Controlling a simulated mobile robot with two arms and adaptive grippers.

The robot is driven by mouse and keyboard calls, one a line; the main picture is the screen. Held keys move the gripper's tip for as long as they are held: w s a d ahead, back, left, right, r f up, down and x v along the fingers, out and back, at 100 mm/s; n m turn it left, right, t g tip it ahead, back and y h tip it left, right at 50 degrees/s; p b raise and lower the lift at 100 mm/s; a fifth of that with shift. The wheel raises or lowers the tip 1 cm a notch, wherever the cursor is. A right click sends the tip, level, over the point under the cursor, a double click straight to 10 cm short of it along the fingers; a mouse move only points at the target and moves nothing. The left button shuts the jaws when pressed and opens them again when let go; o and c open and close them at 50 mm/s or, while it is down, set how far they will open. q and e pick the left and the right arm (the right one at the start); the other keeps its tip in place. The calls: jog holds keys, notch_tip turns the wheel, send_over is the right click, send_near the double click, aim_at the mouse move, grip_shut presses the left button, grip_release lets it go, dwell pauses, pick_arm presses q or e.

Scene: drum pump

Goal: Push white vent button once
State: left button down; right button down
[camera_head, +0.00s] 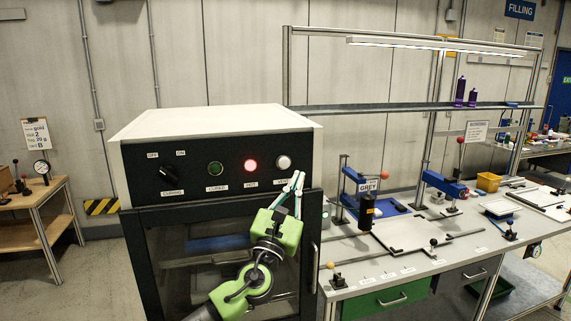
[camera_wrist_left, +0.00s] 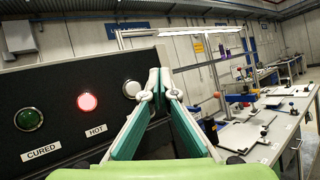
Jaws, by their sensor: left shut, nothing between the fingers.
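The white vent button (camera_head: 284,162) is the rightmost round button on the black control panel of the oven (camera_head: 217,150). It also shows in the left wrist view (camera_wrist_left: 131,89), just left of my fingertips. My left gripper (camera_head: 297,182) is shut and empty, with its tips close to the panel, slightly right of and below the button. In the left wrist view the fingertips (camera_wrist_left: 160,94) are close together; I cannot tell whether they touch the panel. The label under the button is partly hidden by the fingers in the head view. My right gripper is not in view.
The panel also has a lit red HOT light (camera_head: 251,166), a green CURED light (camera_head: 215,169) and a black knob (camera_head: 170,173). The oven's glass door is below. A workbench (camera_head: 350,250) with fixtures stands right of the oven.

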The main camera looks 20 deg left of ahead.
aim_at(284, 163)
pick_arm(q)
jog(key=shift+w+a+f+b, duration=0.1)
jog(key=shift+w+a+b, duration=0.75)
jog(key=shift+w+b, duration=0.3)
jog(key=shift+w+a+r+b, duration=0.1)
jog(key=shift+w+a+b, duration=0.8)
jog(key=shift+w, duration=0.4)
jog(key=shift+w+a+f+b, duration=0.1)
jog(key=shift+w+a+b, duration=0.65)
jog(key=shift+w+b, duration=0.45)
jog(key=shift+w+a+b, duration=0.25)
jog(key=shift+w+b, duration=0.05)
jog(key=shift+w, duration=0.1)
